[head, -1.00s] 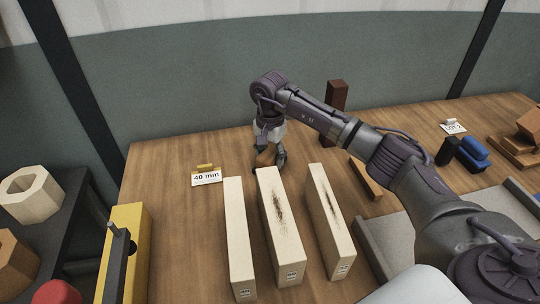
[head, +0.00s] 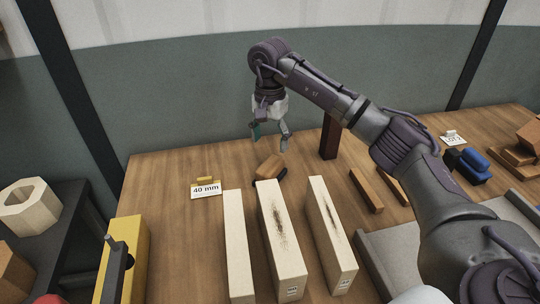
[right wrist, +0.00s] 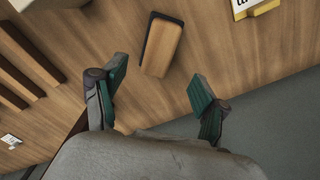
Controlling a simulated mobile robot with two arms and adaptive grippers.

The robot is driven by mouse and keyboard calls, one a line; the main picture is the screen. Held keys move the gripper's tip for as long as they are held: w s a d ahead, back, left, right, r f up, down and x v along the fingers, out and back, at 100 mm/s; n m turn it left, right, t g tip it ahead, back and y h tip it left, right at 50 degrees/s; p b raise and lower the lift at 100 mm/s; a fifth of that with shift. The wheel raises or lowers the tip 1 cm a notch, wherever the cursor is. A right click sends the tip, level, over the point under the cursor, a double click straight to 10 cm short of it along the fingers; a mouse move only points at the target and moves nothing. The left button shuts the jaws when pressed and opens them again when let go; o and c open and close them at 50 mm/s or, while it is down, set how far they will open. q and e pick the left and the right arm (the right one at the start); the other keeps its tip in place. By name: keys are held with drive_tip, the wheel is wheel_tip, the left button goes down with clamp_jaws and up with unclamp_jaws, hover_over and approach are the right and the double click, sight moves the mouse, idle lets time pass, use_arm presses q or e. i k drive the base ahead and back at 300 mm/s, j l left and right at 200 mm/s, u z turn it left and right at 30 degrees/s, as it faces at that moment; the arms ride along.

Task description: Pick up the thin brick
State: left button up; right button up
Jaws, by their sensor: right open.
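My right gripper (head: 270,139) is open and empty above the table in the head view, over a brown block with a dark side (head: 269,167). That block lies flat on the table, apart from the fingers. The right wrist view shows the open fingers (right wrist: 158,78) with the block (right wrist: 163,45) beyond the gap between their tips. Two slim brown bars (head: 366,191) lie to the right, the second (head: 393,184) partly behind my arm. I cannot tell for certain which piece is the thin brick. My left gripper is not in view.
Three long pale beams (head: 278,235) stand in front of the block. A "40 mm" card (head: 206,190) is to its left, a dark red upright post (head: 329,137) to its right. A yellow piece (head: 124,258) is at the left edge. Blue and brown pieces lie far right.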

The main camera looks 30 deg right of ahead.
sight(241, 291)
drive_tip(key=k, duration=2)
